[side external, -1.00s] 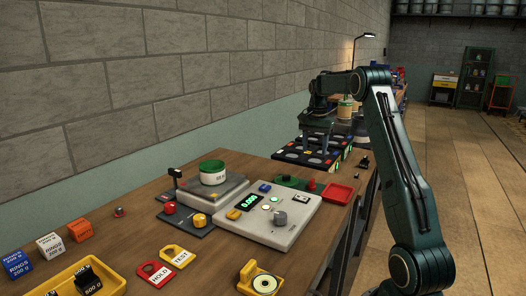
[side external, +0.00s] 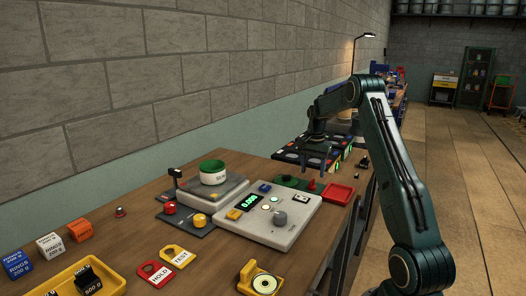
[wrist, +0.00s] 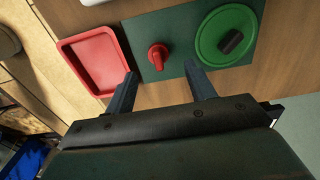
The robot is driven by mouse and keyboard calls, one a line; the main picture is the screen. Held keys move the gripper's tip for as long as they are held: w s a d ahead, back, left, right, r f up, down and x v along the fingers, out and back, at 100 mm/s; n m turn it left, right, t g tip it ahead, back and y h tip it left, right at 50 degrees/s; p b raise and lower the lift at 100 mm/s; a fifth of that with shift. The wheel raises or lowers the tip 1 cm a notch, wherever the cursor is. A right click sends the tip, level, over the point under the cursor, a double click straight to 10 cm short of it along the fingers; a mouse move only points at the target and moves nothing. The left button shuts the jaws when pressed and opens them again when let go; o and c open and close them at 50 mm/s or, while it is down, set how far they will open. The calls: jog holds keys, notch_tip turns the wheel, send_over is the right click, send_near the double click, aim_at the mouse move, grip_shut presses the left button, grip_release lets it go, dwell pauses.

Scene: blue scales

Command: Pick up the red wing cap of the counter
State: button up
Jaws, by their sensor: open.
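The red wing cap (wrist: 157,55) sits on a dark green mat (wrist: 150,26) in the wrist view, seen from above, with a small raised grip. In the side view the cap (side external: 311,187) is a small red shape behind the grey console (side external: 262,232). My gripper (wrist: 160,73) is open and empty. In the wrist view its two fingers reach to either side just below the cap, which lies about centred between them. In the side view my gripper (side external: 315,172) hangs above and near the cap, apart from it.
A red tray (wrist: 92,62) lies left of the mat, and a green round lid (wrist: 208,42) with a dark handle lies right of the cap, near one finger. The scale (side external: 229,192) with a green-topped container (side external: 213,174) stands left of the console. Bare wood shows around the mat.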

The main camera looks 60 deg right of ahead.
aim_at(312, 179)
jog(key=shift+s+a+f, duration=0.1)
jog(key=shift+a+f, duration=0.05)
jog(key=shift+f, duration=2.45)
jog(key=c, duration=1)
jog(key=shift+r, duration=0.15)
notch_tip(312, 179, up, 20)
jog(key=shift+f, duration=0.15)
